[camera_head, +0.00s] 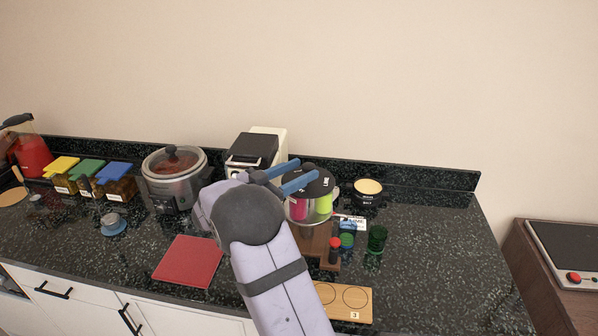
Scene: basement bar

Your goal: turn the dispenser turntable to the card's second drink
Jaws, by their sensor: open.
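The dispenser turntable (322,188) stands right of centre on the dark counter. It has a round black top with small pale labels, and pink and yellow-green drink containers show below it. Its left side is partly hidden by my arm. My gripper (306,170), with two blue fingers, is open and reaches over the top's left part. I cannot tell whether the fingers touch it. A small white card (350,221) with print lies or stands just right of the turntable. Its text is too small to read.
A slow cooker (174,175) and a black-and-white machine (254,150) stand left of the turntable. A dark round tin (368,192), a green glass (376,239) and a red-topped bottle (334,250) are near its right. A red mat (188,262) lies in front. The counter's right end is clear.

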